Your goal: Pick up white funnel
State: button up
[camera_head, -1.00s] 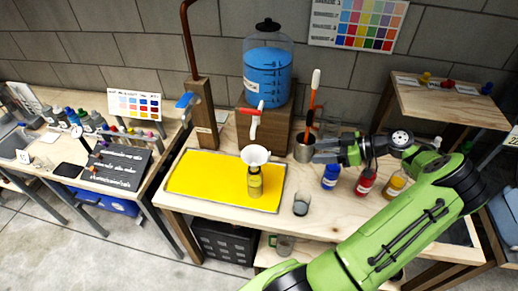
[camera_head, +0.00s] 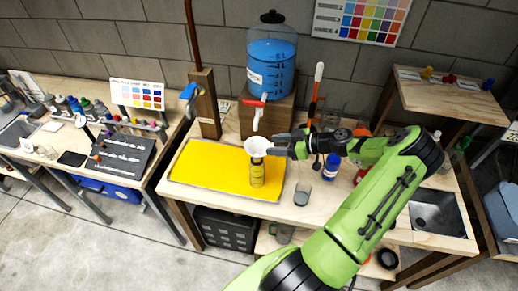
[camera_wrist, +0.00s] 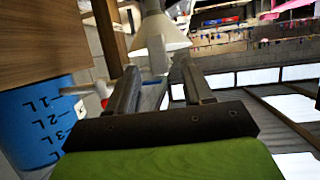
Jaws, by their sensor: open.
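The white funnel (camera_head: 257,147) sits mouth up in the top of a yellow bottle (camera_head: 257,173) that stands on the yellow tray (camera_head: 212,184). My gripper (camera_head: 276,147) is at the funnel's right side, at about its height. In the wrist view the funnel (camera_wrist: 160,38) shows ahead, just beyond and between the two fingertips of my open gripper (camera_wrist: 155,75). I cannot tell whether a finger touches the funnel.
A blue water tank (camera_head: 270,68) with a red-handled tap (camera_head: 257,107) stands on a wooden block behind the funnel, its spout close above. A blue bottle (camera_head: 331,167) and a clear glass (camera_head: 302,194) stand to the right. The tray's left part is clear.

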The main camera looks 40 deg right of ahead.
jog(key=shift+s, duration=0.1)
grip_shut()
dwell(0.3)
